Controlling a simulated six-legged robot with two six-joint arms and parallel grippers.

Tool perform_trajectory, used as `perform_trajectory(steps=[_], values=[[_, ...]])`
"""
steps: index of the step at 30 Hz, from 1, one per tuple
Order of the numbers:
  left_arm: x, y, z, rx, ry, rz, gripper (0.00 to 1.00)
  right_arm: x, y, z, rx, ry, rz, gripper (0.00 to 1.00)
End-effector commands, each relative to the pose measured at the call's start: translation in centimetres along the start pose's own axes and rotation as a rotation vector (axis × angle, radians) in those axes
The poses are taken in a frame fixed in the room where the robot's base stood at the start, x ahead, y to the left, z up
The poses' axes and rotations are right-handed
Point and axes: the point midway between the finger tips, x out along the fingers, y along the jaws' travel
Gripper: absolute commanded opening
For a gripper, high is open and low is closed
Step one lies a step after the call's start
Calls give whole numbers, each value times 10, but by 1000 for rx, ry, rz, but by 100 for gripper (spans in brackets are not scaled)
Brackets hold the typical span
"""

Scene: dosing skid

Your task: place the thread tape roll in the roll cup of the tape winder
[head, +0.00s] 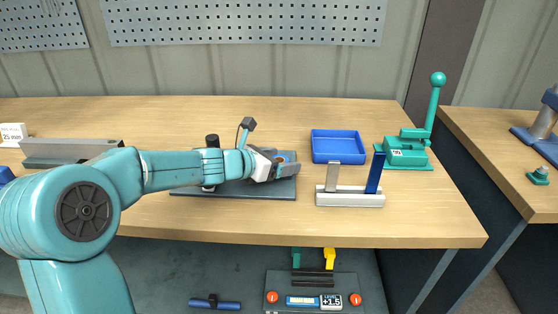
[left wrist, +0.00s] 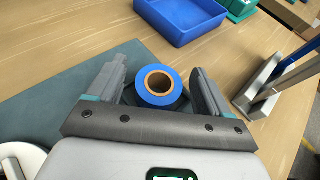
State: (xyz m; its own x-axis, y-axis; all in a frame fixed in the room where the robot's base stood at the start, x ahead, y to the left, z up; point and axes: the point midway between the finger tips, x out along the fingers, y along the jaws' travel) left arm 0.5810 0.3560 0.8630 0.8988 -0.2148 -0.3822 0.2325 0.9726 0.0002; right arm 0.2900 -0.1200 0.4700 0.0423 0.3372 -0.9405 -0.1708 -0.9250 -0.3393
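The thread tape roll (left wrist: 160,87) is blue with a brown cardboard core. In the left wrist view it lies between the fingers of my left gripper (left wrist: 158,88), with a narrow gap on each side. The gripper is open around it. In the head view my left gripper (head: 285,170) is low over the right end of a dark plate (head: 235,190), and only a bit of the roll (head: 282,157) shows. A black knob (head: 212,141) stands behind my forearm; this may belong to the tape winder, but my arm hides most of it. I cannot make out the roll cup.
A blue tray (head: 338,147) lies behind and right of the gripper. A white base (head: 350,200) with grey and blue uprights stands to its right. A green lever press (head: 405,155) is at the right end. The bench front (head: 390,226) is clear.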

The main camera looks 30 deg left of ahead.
Motion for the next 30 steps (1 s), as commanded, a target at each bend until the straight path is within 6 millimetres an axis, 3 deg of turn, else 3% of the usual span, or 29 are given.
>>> perform_trajectory(steps=[7,21,30], values=[[-10,1,3,0,0,3,79,-4,-2,0,0,0,0,43],[-108,1,4,0,0,3,79,-22,-8,0,0,0,0,43],[-122,0,2,0,1,0,79,-23,-8,0,0,0,0,43]])
